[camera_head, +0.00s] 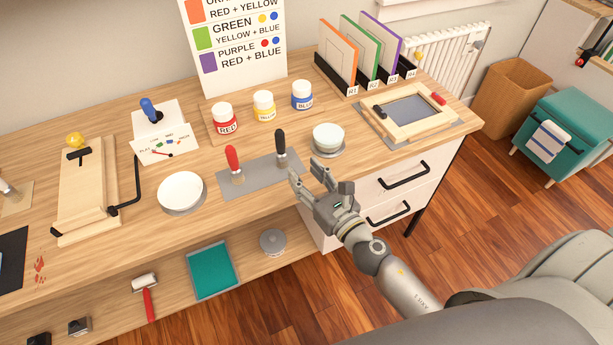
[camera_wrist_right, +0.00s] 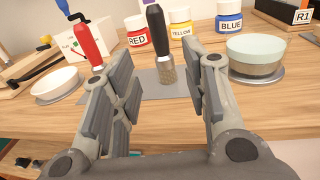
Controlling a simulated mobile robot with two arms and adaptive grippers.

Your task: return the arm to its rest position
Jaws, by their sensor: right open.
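My right gripper (camera_head: 312,175) is open and empty, in front of the bench's front edge, in the head view. In the right wrist view its two fingers (camera_wrist_right: 160,95) stand wide apart. Beyond them are a red-handled tool (camera_wrist_right: 84,42) and a black-handled tool (camera_wrist_right: 158,45), both upright on a grey mat (camera_wrist_right: 152,88). The black-handled tool shows between the fingers, farther back. In the head view, the red-handled tool (camera_head: 233,160) and black-handled tool (camera_head: 281,145) stand left of the gripper. My left gripper is not in view.
A pale bowl (camera_head: 328,136) stands on the bench just behind my right gripper. A white bowl (camera_head: 181,190) is farther left. Red (camera_head: 225,118), yellow (camera_head: 264,107) and blue (camera_head: 302,96) jars stand behind. White drawers (camera_head: 375,190) with black handles are below the bench, right of the gripper.

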